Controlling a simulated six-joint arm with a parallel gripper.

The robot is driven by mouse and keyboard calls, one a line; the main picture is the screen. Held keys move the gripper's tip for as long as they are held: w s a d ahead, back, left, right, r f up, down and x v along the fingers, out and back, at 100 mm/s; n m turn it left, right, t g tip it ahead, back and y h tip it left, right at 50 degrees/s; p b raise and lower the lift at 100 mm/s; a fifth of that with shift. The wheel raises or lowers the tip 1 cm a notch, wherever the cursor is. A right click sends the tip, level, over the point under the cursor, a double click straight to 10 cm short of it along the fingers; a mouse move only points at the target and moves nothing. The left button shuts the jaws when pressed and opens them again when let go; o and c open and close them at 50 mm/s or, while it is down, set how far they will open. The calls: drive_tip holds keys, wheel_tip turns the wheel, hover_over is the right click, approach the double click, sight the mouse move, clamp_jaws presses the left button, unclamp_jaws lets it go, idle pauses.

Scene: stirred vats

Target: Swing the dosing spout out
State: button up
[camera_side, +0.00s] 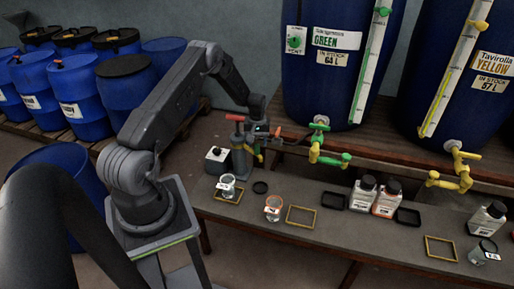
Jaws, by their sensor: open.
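A small grey post (239,152) with a red-tipped handle (235,118) stands at the back left of the bench. A short yellow piece (258,154) hangs beside it. I cannot tell for sure which part here is the dosing spout. My gripper (262,134) is at the post's upper right, small and partly merged with it. It is open, and I cannot tell whether it touches anything. A green tap (318,152) projects from the green-labelled vat (330,60), and a yellow tap (452,172) from the yellow-labelled vat (420,80).
Two small cups (228,186) (273,208) stand near the bench's left end, one by a yellow frame (301,216). White bottles (363,193) and dark trays (334,201) fill the middle. Another bottle (487,217) and a jar (483,252) are right. Blue drums (78,88) stand behind left.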

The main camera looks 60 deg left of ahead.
sight(257, 145)
drive_tip(key=shift+f, duration=1.8)
drive_tip(key=shift+c, duration=0.5)
clamp_jaws()
